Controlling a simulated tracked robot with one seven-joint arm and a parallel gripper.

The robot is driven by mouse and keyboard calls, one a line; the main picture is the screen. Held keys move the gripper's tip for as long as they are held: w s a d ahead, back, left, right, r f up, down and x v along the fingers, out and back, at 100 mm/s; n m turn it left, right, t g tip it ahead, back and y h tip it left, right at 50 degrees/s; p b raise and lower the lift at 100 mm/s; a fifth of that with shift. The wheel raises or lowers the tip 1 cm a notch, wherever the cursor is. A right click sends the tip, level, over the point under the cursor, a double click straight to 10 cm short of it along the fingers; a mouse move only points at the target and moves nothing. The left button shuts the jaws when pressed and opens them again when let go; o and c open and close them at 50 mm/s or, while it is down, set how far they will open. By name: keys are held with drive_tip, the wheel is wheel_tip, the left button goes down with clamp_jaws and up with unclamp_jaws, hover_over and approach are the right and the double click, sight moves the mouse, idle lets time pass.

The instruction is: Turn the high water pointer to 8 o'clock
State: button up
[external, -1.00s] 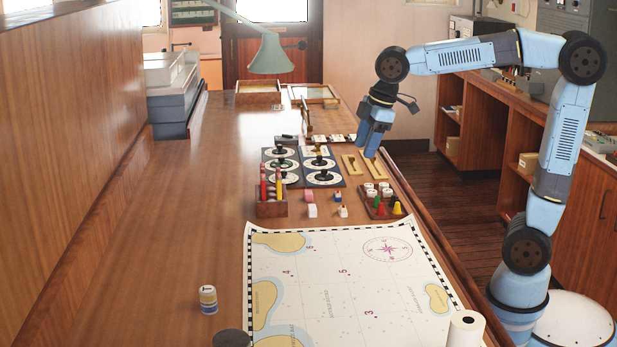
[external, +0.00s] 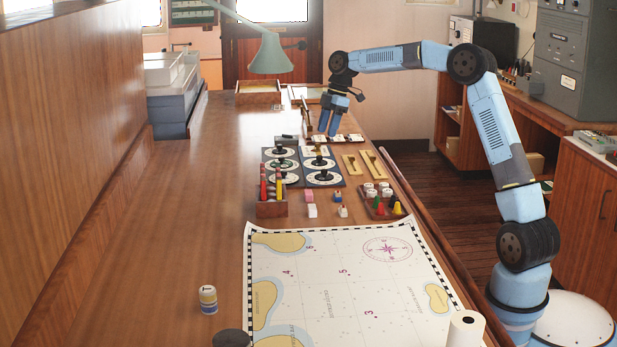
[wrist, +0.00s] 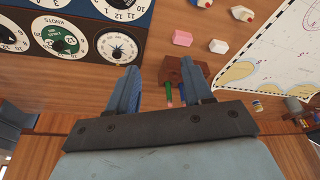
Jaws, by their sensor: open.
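Two dial panels sit on the table, a left one (external: 265,165) and a right one (external: 340,181), each with several round dials bearing dark pointers. I cannot read which dial is the high water one. My gripper (external: 328,133) is open and empty, pointing down above the table behind the right panel; its fingers also show in the wrist view (wrist: 158,76).
A wooden pencil holder (external: 272,209) stands in front of the left panel. Small pink and white blocks (external: 312,211) and a tray of coloured pieces (external: 383,209) lie nearby. A green lamp (external: 270,54) hangs over the back.

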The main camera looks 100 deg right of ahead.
drive_tip(key=t, duration=0.1)
approach(325, 170)
drive_tip(key=shift+y, duration=0.3)
drive_tip(key=x, duration=0.5)
drive_tip(key=d+x, duration=0.1)
drive_tip(key=x, duration=0.2)
clamp_jaws()
